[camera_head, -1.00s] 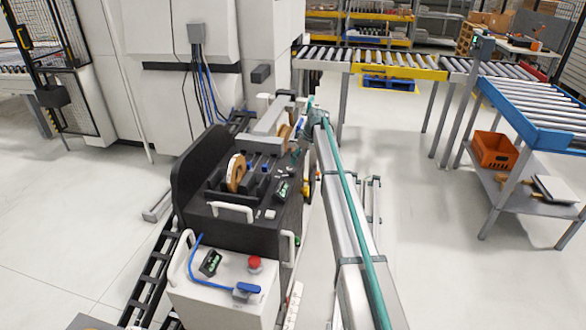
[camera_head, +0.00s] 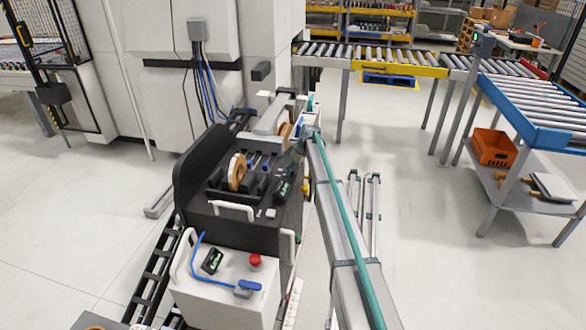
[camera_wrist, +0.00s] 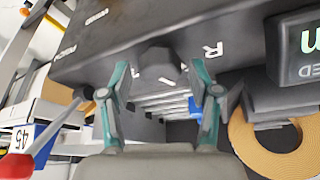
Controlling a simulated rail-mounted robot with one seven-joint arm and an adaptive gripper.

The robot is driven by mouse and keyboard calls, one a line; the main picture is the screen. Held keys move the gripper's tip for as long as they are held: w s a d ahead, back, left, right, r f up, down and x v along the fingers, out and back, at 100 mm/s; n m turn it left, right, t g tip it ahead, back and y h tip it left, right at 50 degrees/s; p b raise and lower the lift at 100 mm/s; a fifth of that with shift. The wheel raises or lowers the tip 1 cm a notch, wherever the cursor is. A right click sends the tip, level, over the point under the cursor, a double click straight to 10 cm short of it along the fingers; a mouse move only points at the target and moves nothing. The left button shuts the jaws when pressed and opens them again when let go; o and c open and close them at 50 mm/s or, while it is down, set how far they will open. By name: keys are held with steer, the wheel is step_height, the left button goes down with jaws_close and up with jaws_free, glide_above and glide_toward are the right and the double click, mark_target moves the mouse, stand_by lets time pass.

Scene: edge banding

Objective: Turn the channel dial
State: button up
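The channel dial (camera_wrist: 157,66) is a dark grey faceted knob on a black panel (camera_wrist: 225,22) with white lettering, including an R to its right. My gripper (camera_wrist: 161,84) is open, its two teal-and-grey fingers spread to the left and right of the dial, with a visible gap on each side. I cannot tell whether the fingertips reach the dial's depth. In the head view my gripper (camera_head: 300,147) is small and partly hidden by my arm at the right side of the black machine (camera_head: 240,230); the dial cannot be made out there.
A tan tape roll (camera_wrist: 270,145) sits at the right in the wrist view. A red ball knob (camera_wrist: 15,166) is at lower left. In the head view a white control box (camera_head: 225,290) with a red button stands in front. Roller conveyors (camera_head: 535,110) are at the right; the floor between is open.

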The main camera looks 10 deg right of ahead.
steer(key=c, duration=0.9)
steer(key=shift+f+m+b, duration=0.1)
steer(key=shift+m+b, duration=0.3)
steer(key=shift+b, duration=0.05)
steer(key=shift+s+a+m+t+b, duration=0.1)
steer(key=shift+m+t+b, duration=0.3)
steer(key=shift+m+b, duration=0.2)
steer(key=shift+m+h+b, duration=0.7)
steer(key=shift+m+b, duration=0.1)
steer(key=shift+m, duration=0.4)
steer(key=shift+a+m+t+h+b, duration=0.15)
steer(key=shift+m+h+b, duration=0.3)
steer(key=shift+m, duration=0.65)
steer(key=shift+d+m+t+h+b, duration=0.1)
steer(key=shift+m+t+h+b, duration=0.3)
steer(key=shift+m, duration=0.7)
steer(key=shift+g, duration=0.25)
steer(key=o, duration=1.1)
